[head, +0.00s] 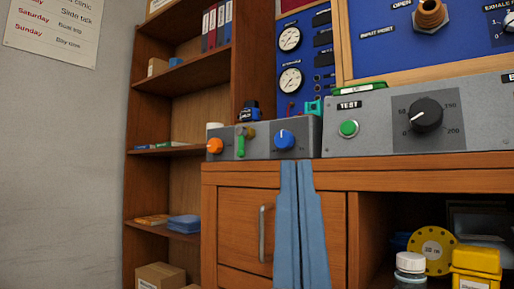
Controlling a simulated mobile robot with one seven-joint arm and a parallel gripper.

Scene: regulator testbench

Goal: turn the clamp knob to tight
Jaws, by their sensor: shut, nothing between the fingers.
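No label reading "clamp" is legible, so I cannot tell for sure which knob is the clamp knob. A small grey box (257,148) on the wooden bench carries a blue knob (284,140) with a white pointer line, a green lever (240,141) and an orange knob (215,146) on its left end. My gripper (297,163) shows as two blue fingers side by side, pointing up, shut and empty. In the picture its tips lie just below the blue knob, in front of the box's lower edge; contact is not visible.
Right of the small box stands a larger grey panel (365,145) with a green TEST button (348,129) and a black dial (426,115). Below are a cabinet door with a metal handle (263,233) and an open compartment holding jars and a yellow container (476,262). Shelves (165,152) stand left.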

